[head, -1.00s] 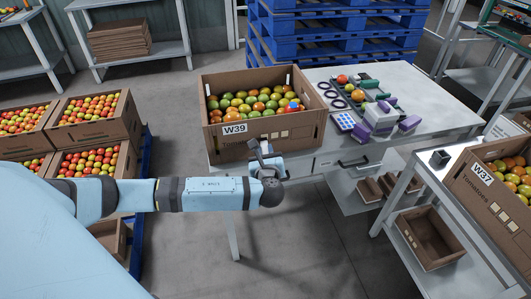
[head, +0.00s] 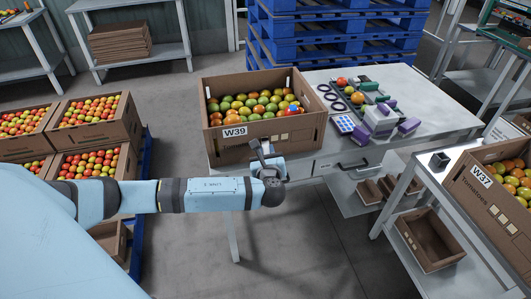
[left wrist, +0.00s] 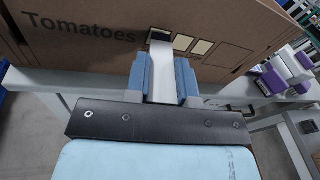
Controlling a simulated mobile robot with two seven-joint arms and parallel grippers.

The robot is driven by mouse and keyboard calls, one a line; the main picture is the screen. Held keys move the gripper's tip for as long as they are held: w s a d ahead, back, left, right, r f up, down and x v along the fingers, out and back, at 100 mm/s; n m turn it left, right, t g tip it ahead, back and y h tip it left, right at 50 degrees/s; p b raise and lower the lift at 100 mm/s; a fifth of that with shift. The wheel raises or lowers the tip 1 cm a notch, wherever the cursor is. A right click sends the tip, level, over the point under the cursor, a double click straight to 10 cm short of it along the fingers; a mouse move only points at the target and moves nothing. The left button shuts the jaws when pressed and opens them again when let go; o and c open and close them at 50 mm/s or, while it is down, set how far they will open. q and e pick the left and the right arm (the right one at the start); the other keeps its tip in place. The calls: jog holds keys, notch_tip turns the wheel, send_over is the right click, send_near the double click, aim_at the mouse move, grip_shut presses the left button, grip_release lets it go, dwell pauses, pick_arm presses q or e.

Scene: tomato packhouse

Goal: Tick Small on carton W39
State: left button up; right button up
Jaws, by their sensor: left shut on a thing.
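Carton W39 (head: 218,142) is a brown box of red, orange and green tomatoes at the near edge of the table in the head view. Its front (left wrist: 95,48), marked "Tomatoes", fills the top of the left wrist view, with two cream squares (left wrist: 182,42) (left wrist: 202,47) and a wider outlined box. My left gripper (left wrist: 164,62) is shut on a pale marker-like thing (left wrist: 161,82) with a dark end (left wrist: 160,36). That end overlaps the panel left of the squares; I cannot tell if it touches. In the head view my left gripper (head: 265,157) is just before the carton front.
The table (head: 420,95) also holds a white-and-purple device (head: 380,120), a blue dotted pad (head: 345,123), dark rings and loose tomatoes. Carton W37 (head: 480,205) stands on a bench at the right. A drawer handle (head: 353,165) juts below the tabletop.

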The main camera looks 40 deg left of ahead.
pick_arm(q)
jog(key=shift+w+d+r, duration=0.1)
jog(key=shift+w+r, duration=0.05)
jog(key=shift+r, duration=0.05)
jog(key=shift+s+a+f, duration=0.25)
jog(key=shift+f, duration=0.15)
dwell(0.3)
jog(key=d+p+v, duration=0.1)
jog(key=p+v, duration=0.2)
jog(key=v, duration=0.3)
jog(key=shift+w+f, duration=0.35)
jog(key=shift+a, duration=0.1)
